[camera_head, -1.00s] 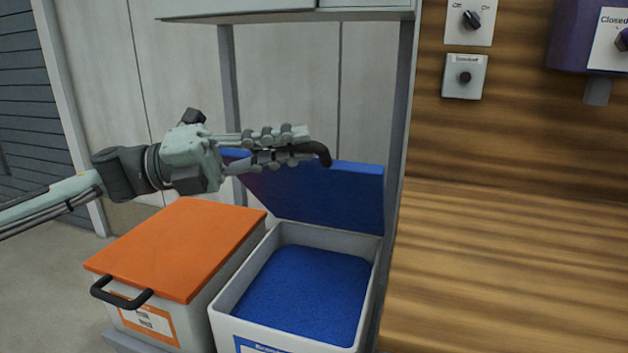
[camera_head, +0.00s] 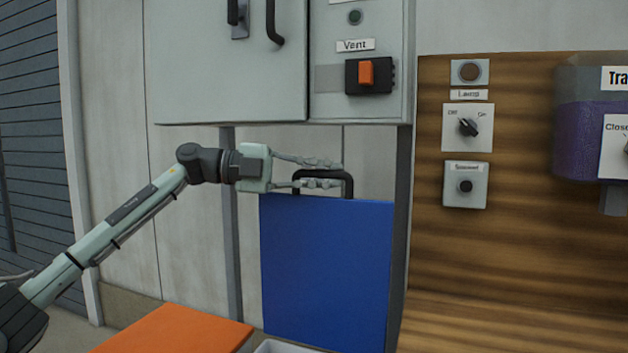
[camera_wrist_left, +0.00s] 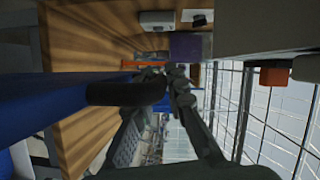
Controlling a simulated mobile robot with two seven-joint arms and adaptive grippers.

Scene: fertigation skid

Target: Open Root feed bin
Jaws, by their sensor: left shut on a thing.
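The blue lid (camera_head: 326,268) of the white-walled bin (camera_head: 282,347) stands about upright behind the bin. Its black bar handle (camera_head: 349,184) is at the top edge. My left gripper (camera_head: 336,175) comes in from the left and is shut on the handle. In the left wrist view the dark handle (camera_wrist_left: 125,93) lies at the fingers (camera_wrist_left: 178,88), with the blue lid (camera_wrist_left: 40,112) at the left. Only the bin's rim shows at the bottom of the head view; its inside and label are out of frame. My right gripper is not in view.
An orange lid (camera_head: 178,332) lies left of the bin. A grey cabinet (camera_head: 228,70) and a panel with an orange Vent switch (camera_head: 365,73) hang just above the gripper. A grey post (camera_head: 401,220) stands close right of the lid, before the wooden panel (camera_head: 520,240).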

